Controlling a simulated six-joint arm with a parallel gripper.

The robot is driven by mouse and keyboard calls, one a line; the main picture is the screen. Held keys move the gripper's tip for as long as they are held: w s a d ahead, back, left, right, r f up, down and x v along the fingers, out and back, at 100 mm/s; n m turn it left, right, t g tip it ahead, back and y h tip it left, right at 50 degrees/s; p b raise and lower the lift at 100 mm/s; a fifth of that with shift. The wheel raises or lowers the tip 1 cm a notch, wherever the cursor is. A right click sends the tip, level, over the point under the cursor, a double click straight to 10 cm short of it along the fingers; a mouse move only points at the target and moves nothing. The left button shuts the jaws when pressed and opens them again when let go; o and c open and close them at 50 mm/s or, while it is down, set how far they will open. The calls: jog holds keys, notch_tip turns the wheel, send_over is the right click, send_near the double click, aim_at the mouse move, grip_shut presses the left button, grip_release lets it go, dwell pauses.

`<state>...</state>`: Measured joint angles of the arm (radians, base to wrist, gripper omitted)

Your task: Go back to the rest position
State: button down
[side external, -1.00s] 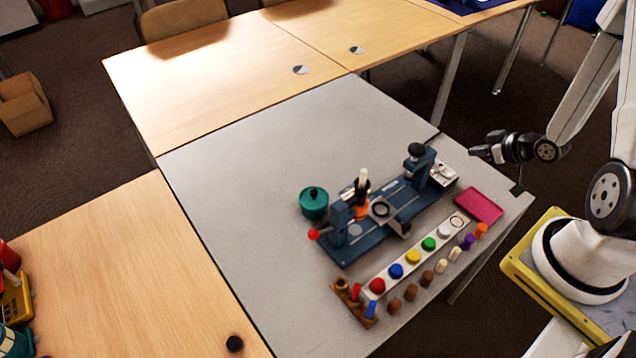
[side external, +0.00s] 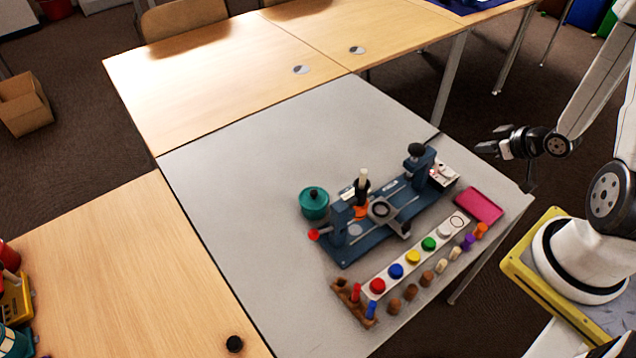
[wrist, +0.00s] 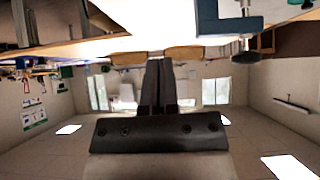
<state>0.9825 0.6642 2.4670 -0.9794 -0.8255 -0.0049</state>
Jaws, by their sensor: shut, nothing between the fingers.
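My gripper (side external: 480,152) is at the right in the side external view, raised beside the right corner of the grey table (side external: 270,190). It points left, apart from everything on the table. In the wrist view its two dark fingers (wrist: 158,75) are pressed together with nothing between them. That view looks out across the room, which appears upside down.
A blue fixture (side external: 385,222) stands on the grey table, with a teal pot (side external: 314,203) to its left. In front are a strip of coloured discs (side external: 396,271), several small pegs (side external: 411,291) and a pink tray (side external: 479,205). The table's far left is clear.

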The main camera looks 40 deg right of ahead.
jog(key=w+a+r+g+h, duration=0.1)
jog(key=w+a+r+g, duration=0.4)
jog(key=a, duration=0.4)
jog(key=s+a+r+g, duration=0.1)
jog(key=s+a+r, duration=0.1)
jog(key=a, duration=0.4)
jog(key=s+a+r+g+y, duration=0.1)
jog(key=s+a+r, duration=0.1)
jog(key=a, duration=0.4)
jog(key=shift+r, duration=0.7)
jog(key=shift+w+d, duration=0.1)
jog(key=shift+w, duration=0.05)
